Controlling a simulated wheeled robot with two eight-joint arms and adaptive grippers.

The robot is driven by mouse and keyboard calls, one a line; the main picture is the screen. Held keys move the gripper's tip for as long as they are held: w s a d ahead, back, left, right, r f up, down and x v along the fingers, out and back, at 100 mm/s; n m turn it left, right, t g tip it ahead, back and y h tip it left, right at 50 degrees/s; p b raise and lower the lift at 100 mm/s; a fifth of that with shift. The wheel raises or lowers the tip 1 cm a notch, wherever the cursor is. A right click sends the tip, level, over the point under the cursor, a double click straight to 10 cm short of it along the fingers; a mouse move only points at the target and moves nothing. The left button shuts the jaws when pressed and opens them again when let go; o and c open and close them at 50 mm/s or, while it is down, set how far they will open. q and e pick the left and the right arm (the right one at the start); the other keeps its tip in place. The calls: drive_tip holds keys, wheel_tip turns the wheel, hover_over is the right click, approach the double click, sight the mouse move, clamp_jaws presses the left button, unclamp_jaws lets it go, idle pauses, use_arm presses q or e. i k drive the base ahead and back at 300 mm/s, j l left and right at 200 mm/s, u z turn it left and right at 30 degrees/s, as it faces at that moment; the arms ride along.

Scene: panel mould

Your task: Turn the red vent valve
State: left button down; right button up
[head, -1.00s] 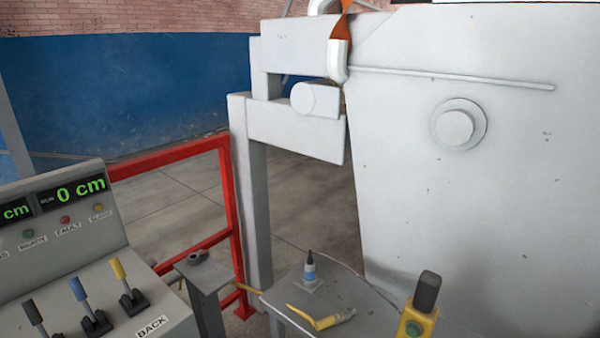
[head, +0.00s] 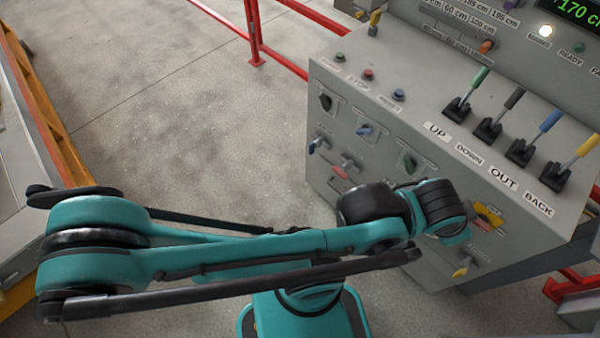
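The control console's front panel carries several small knobs and levers. A small red handle (head: 340,173) sits low on the left part of this panel. I cannot tell for sure that it is the vent valve, as its label is too small to read. My teal arm reaches across the lower picture from the left and ends in front of the panel, right of the red handle. No gripper fingers show in the head view, and the arm covers part of the panel's lower area.
The grey console (head: 440,150) fills the right side, with green, black, blue and yellow levers on top. A yellow and red control (head: 487,215) sits beside my arm's end. A red railing (head: 252,35) stands behind. The concrete floor (head: 190,110) at left is clear.

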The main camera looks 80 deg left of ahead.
sight(336, 169)
drive_tip(key=u, duration=2.2)
